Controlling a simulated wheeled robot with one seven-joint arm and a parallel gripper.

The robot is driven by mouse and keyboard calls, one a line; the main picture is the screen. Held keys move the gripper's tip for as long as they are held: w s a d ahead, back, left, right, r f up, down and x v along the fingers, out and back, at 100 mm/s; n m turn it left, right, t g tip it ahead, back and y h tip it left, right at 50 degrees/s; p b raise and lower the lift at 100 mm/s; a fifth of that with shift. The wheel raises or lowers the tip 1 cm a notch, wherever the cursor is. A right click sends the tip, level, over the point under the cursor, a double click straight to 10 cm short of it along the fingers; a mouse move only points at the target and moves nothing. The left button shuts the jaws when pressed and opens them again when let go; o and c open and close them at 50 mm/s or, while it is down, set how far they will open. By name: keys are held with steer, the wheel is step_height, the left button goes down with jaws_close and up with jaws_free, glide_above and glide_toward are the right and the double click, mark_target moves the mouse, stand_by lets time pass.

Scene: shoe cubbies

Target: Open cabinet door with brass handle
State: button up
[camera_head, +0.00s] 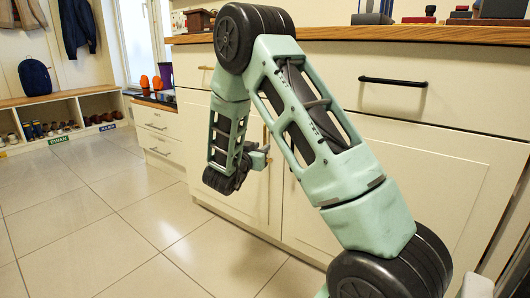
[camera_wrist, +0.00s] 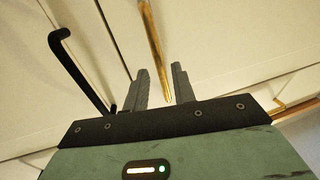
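The brass handle (camera_wrist: 151,35) is a slim upright bar on a cream cabinet door (camera_head: 237,182). In the wrist view it runs down between the two dark fingers of my gripper (camera_wrist: 158,68). The fingers are apart, with a gap on each side of the bar, and hold nothing. In the head view my gripper (camera_head: 262,157) is in front of the cabinet by this handle (camera_head: 265,140), and my arm hides part of the area. The door looks shut, flush with the cabinet front.
A black handle (camera_wrist: 75,68) is left of the brass bar across a seam in the wrist view. Another brass handle (camera_wrist: 280,104) is at right. A black drawer handle (camera_head: 393,82) sits under the wooden countertop (camera_head: 400,33). The tiled floor (camera_head: 90,230) at left is clear.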

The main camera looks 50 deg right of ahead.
steer(key=shift+b+x, duration=0.65)
steer(key=shift+x, duration=1.4)
jaws_close()
steer(key=shift+a, duration=0.1)
